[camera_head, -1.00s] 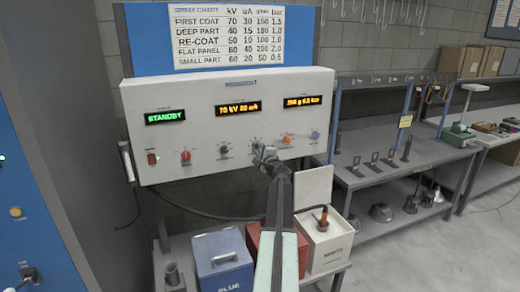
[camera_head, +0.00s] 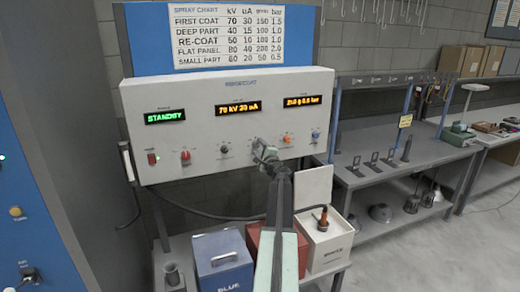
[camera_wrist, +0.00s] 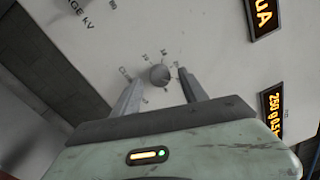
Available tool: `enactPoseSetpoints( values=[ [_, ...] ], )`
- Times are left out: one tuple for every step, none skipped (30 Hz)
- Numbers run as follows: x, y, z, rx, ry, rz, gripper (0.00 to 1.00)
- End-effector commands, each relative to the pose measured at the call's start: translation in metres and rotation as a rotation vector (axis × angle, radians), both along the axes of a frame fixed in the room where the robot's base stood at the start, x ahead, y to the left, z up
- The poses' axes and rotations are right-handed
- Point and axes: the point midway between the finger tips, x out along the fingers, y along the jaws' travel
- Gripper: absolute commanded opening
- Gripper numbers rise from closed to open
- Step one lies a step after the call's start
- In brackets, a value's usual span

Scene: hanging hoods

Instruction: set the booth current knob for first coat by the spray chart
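The spray chart (camera_head: 229,36) on the blue board lists first coat as 70 kV and 30 uA. The middle orange display (camera_head: 238,109) on the white control panel (camera_head: 190,92) reads 70 kV 30 uA. My gripper (camera_head: 260,150) is at the panel, over the knob right of the black kV knob (camera_head: 223,149), and mostly hides it. In the wrist view this grey current knob (camera_wrist: 159,74) sits between the two fingertips of my gripper (camera_wrist: 157,82). The fingers are open, with a gap visible on each side of the knob.
A green display (camera_head: 165,117) reads STANDBY. A red knob (camera_head: 185,156), an orange knob (camera_head: 287,140) and a blue knob (camera_head: 316,134) share the panel. Below stand a blue bin (camera_head: 221,262) and a white box (camera_head: 326,246). A grey workbench (camera_head: 385,172) is at right.

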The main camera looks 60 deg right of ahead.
Motion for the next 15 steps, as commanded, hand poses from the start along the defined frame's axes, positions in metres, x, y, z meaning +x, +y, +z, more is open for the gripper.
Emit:
enactPoseSetpoints(
  values=[
    [0.000, 0.000, 0.000, 0.000, 0.000, 0.000, 0.51],
    [0.000, 0.000, 0.000, 0.000, 0.000, 0.001, 0.51],
    [0.000, 0.000, 0.000, 0.000, 0.000, 0.001, 0.51],
    [0.000, 0.001, 0.000, 0.001, -0.001, 0.001, 0.51],
    [-0.001, 0.002, 0.000, 0.001, -0.001, 0.001, 0.51],
    [-0.004, 0.003, 0.000, 0.001, -0.001, 0.001, 0.51],
    [-0.006, 0.005, 0.000, 0.001, -0.001, 0.000, 0.51],
    [-0.009, 0.008, 0.000, 0.001, -0.001, 0.000, 0.51],
    [-0.013, 0.011, -0.001, 0.001, -0.001, 0.000, 0.51],
    [-0.017, 0.015, -0.001, 0.001, -0.001, 0.001, 0.51],
    [-0.021, 0.018, -0.001, 0.001, -0.001, 0.001, 0.51],
    [-0.028, 0.023, -0.002, 0.001, -0.001, 0.001, 0.51],
    [-0.033, 0.027, -0.002, 0.001, -0.001, 0.000, 0.51],
    [-0.039, 0.031, -0.003, 0.001, 0.000, -0.001, 0.51],
    [-0.046, 0.036, -0.003, 0.001, 0.000, -0.001, 0.51]
  ],
)
